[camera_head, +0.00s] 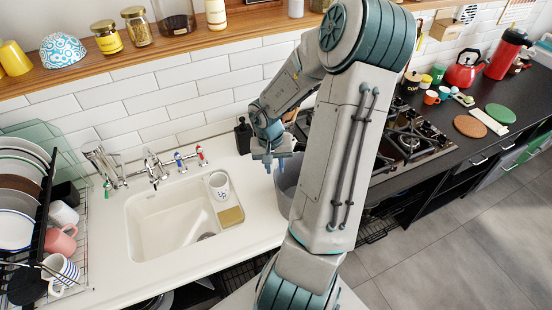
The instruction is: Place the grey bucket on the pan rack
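The grey bucket (284,190) stands upright at the right end of the white counter, right of the sink. My arm hides its right part. My gripper (273,168) points down at the bucket's left rim. The fingers are small here, and I cannot tell whether they are open or shut, or whether they touch the rim. A black wire rack (374,229) shows below the worktop, right of my arm. It may be the pan rack, but my arm hides part of it.
The white sink (150,222) holds a mug (219,185) and a sponge (230,216) on its ledge. A loaded dish rack (75,275) stands at left. The gas hob (412,140) is behind my arm at right. A wooden shelf (180,46) runs above. Floor at lower right is clear.

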